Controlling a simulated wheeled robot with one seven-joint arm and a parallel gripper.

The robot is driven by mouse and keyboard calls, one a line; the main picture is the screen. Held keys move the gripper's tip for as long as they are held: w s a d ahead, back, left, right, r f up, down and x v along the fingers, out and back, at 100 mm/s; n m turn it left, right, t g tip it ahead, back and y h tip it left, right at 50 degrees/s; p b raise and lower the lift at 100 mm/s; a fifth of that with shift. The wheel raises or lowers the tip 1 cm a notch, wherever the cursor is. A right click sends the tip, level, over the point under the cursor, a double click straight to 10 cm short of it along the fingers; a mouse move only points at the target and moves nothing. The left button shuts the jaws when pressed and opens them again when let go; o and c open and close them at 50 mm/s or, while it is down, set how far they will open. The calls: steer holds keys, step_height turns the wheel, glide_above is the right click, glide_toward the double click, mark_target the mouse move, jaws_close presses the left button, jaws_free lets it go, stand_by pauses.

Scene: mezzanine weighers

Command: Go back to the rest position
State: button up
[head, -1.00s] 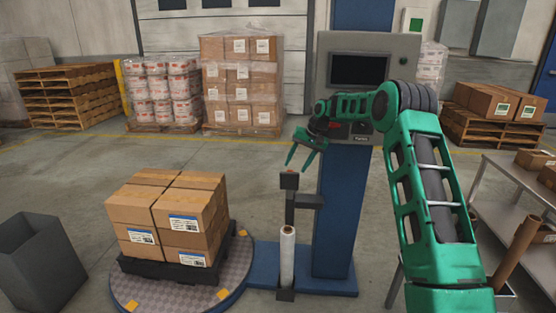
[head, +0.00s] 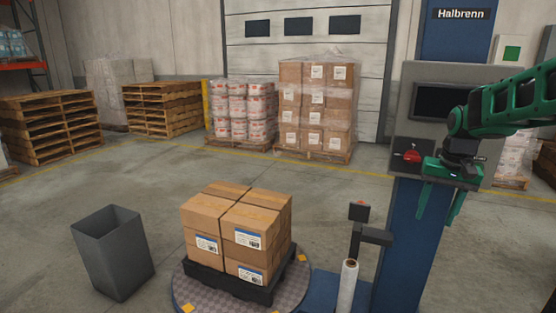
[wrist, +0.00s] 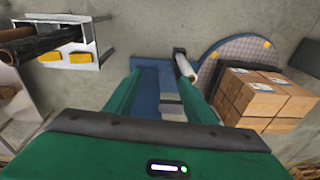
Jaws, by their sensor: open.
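My gripper (head: 438,204) is green and hangs at the right of the head view, in front of the blue column (head: 415,235) of the wrapping machine. Its two fingers point down, apart, with nothing between them. In the wrist view my gripper (wrist: 160,95) is open above the machine's blue base (wrist: 147,78). A red knob (head: 411,157) on the grey control panel (head: 402,110) shows just left of my gripper. The panel's dark screen is partly hidden by my arm.
Stacked cartons (head: 240,225) stand on a black pallet on the round turntable (head: 188,290). A film roll (head: 347,285) stands beside the column. A grey bin (head: 112,252) is at left. A metal table (wrist: 82,55) with dark rolls shows in the wrist view. Floor behind the turntable is clear.

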steer(key=s+f, duration=0.2)
steer(key=s, duration=1.5)
steer(key=s+a+f+m+g, duration=0.1)
steer(key=s+f, duration=0.1)
steer(key=s, duration=1.4)
steer(key=shift+s+a+f, duration=0.15)
steer(key=shift+s+f, duration=0.2)
steer(key=shift+f, duration=0.05)
steer(key=c, duration=0.4)
steer(key=shift+c, duration=0.4)
